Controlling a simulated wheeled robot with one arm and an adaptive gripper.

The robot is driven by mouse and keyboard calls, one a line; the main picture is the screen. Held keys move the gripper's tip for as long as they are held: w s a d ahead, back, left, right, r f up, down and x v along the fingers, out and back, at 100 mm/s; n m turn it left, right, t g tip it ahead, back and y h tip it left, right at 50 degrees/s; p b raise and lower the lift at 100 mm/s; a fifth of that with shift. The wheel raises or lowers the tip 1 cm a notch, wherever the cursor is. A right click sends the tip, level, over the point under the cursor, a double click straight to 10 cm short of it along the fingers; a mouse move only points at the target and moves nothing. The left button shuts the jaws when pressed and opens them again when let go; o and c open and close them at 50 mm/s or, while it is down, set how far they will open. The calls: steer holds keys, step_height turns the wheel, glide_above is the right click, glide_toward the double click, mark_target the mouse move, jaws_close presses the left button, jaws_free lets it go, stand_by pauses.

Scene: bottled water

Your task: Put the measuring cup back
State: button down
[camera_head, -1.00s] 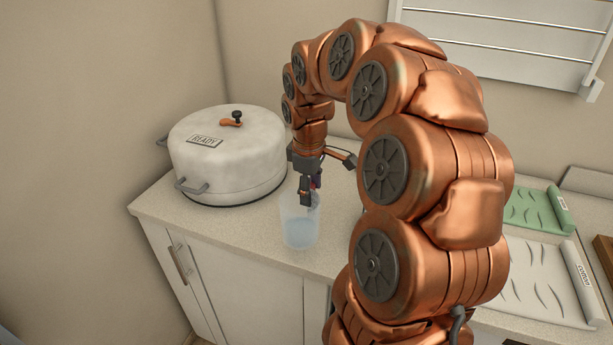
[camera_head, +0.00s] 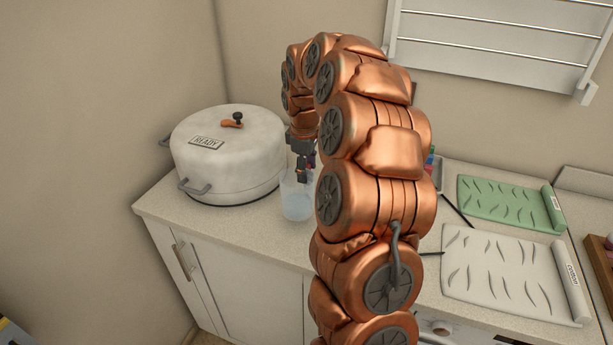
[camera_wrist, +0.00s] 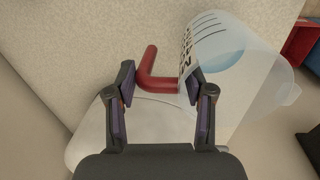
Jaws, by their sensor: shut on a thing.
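The measuring cup (camera_head: 297,203) is clear, with a bluish lower part, and shows just right of the white pot on the counter (camera_head: 250,222). In the wrist view the cup (camera_wrist: 235,65) has black markings and a red handle (camera_wrist: 150,70). My gripper (camera_head: 302,176) is at the cup's upper part. In the wrist view my gripper (camera_wrist: 160,84) is shut on the red handle, with the cup to the right of the fingers. My arm hides part of the cup's right side in the head view. I cannot tell whether its base touches the counter.
A large white pot (camera_head: 228,160) labelled READY stands to the left, close to the cup. A green mat (camera_head: 505,205) and a white mat (camera_head: 500,265) lie to the right. A wall rack (camera_head: 490,45) hangs behind. My arm hides the middle of the counter.

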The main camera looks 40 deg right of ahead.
step_height(320, 180, down, 3)
steer(key=shift+f+p, duration=0.2)
steer(key=shift+p, duration=0.75)
steer(key=shift+f, duration=0.15)
steer(key=shift+c, duration=2.1)
jaws_free()
steer(key=r+b, duration=0.1)
steer(key=r, duration=0.2)
steer(key=r+b, duration=0.1)
steer(key=r, duration=0.3)
steer(key=a+r+b, duration=0.1)
steer(key=r, duration=0.3)
steer(key=shift+s, duration=0.25)
steer(key=shift+s+a+r+b, duration=0.1)
steer(key=shift+r+b, duration=0.25)
steer(key=shift+r, duration=0.25)
